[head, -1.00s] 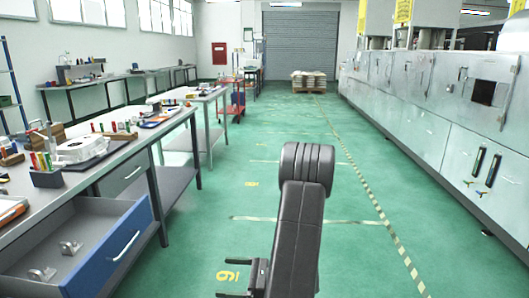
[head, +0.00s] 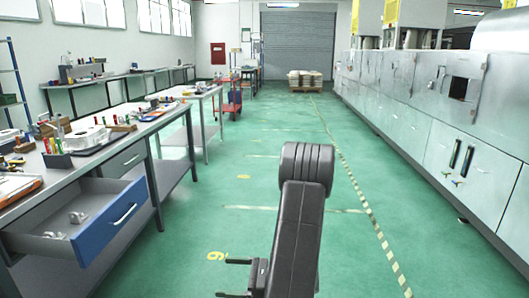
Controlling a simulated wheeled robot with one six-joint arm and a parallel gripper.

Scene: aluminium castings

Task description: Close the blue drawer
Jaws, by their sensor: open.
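The blue drawer (head: 112,221) is pulled out from under the workbench at the left, its blue front and silver handle (head: 124,214) facing the aisle. Its grey inside shows two small metal castings (head: 77,218). My gripper (head: 234,278) is at the bottom middle, to the right of the drawer and well apart from it. Its two dark fingers are open, point left and hold nothing. My dark arm stands over the green floor and hides part of it.
Grey machine cabinets (head: 454,149) line the right side. The green floor (head: 180,265) between drawer and arm is clear.

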